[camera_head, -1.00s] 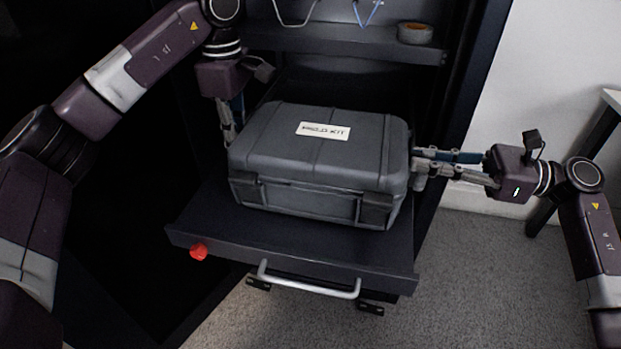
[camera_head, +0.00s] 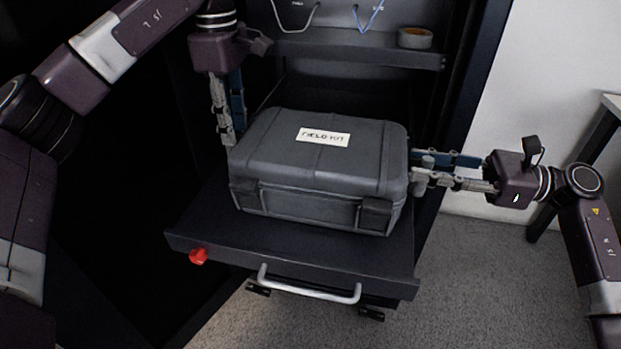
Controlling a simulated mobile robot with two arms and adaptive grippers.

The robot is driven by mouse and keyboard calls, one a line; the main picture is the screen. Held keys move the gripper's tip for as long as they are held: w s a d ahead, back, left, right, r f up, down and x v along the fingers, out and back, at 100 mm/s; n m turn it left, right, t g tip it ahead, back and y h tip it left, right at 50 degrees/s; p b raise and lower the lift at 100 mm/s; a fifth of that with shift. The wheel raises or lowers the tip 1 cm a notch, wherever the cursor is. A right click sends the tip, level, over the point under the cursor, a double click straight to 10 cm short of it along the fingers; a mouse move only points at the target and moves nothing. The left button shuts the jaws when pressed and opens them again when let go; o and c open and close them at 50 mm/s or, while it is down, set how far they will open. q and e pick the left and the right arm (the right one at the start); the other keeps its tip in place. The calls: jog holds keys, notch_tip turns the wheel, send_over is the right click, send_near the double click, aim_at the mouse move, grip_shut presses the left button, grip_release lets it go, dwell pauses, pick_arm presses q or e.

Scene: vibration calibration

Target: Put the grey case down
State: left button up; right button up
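The grey case (camera_head: 290,165) with a white "FIELD KIT" label (camera_head: 323,137) sits on the dark pulled-out shelf (camera_head: 300,252) of the cabinet. It looks level, and its underside seems to rest on the shelf. My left gripper (camera_head: 228,140) points down at the case's left end; its far finger is partly behind the case, and I cannot tell if it touches. My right gripper (camera_head: 415,172) points left at the case's right end, its fingers apart, with the tips close to or touching the case side.
The shelf has a silver handle (camera_head: 309,289) and a red knob (camera_head: 198,256) at its front. A roll of tape (camera_head: 415,38) lies on the upper shelf (camera_head: 350,50). A table (camera_head: 585,165) stands at the right. Carpet in front is clear.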

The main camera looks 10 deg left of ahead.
pick_arm(q)
notch_tip(320, 180, up, 7)
jog(key=shift+f, duration=0.2)
pick_arm(e)
jog(key=shift+d, duration=0.1)
jog(key=d, duration=1.1)
jog(key=shift+d, duration=0.4)
